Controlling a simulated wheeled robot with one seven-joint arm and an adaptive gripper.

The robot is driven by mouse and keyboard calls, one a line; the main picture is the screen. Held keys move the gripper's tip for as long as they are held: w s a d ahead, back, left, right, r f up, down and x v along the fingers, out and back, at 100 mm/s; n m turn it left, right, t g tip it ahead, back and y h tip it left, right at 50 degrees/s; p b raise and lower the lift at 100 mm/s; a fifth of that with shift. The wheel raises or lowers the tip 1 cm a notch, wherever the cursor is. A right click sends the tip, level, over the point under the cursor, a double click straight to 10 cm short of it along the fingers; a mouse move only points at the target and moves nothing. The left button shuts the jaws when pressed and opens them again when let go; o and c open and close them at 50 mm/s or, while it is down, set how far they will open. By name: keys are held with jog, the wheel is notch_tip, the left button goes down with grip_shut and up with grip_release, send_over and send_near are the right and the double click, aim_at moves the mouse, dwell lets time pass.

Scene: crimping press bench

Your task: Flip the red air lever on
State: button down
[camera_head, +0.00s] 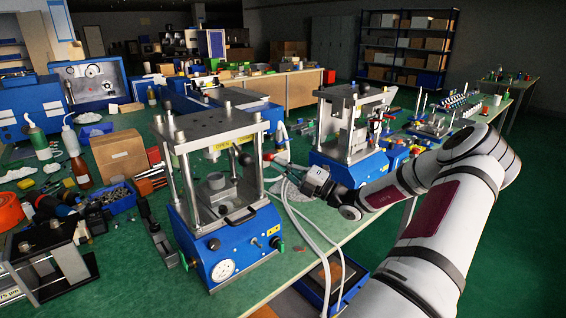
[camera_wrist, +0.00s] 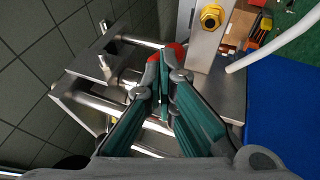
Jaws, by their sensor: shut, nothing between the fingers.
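The red air lever (camera_head: 268,156) shows as a small red tip on the right side of the near blue press (camera_head: 228,238). In the wrist view the red lever (camera_wrist: 179,49) is just beyond my fingertips, partly hidden by them. My gripper (camera_head: 280,166) reaches in from the right at the press's upright. In the wrist view my gripper (camera_wrist: 164,72) has its teal-padded fingers together and holds nothing. The fingertips are at or very close to the lever; I cannot tell whether they touch. The lever's pivot and exact angle are hidden.
White hoses (camera_head: 318,243) hang beside the near press, below my gripper. A second blue press (camera_head: 345,164) stands behind. A cardboard box (camera_head: 120,155), bottles and a blue parts bin (camera_head: 118,198) crowd the left. Some green bench top (camera_head: 150,290) is clear in front.

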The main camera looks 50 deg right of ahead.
jog(key=shift+r+p, duration=0.25)
jog(key=shift+p, duration=0.25)
jog(key=w+d+r+m+g+h+p, duration=0.1)
jog(key=w+r+m+g+p, duration=0.2)
jog(key=p, duration=1.1)
notch_tip(320, 180, up, 4)
jog(key=w+g, duration=0.1)
jog(key=g, duration=0.3)
jog(key=shift+w+f+p, duration=0.25)
jog(key=shift+w+p, duration=0.1)
jog(key=shift+w, duration=0.05)
jog(key=shift+d+r, duration=0.1)
jog(key=shift+r, duration=0.05)
jog(key=shift+r+p, duration=0.35)
jog(key=shift+r, duration=0.3)
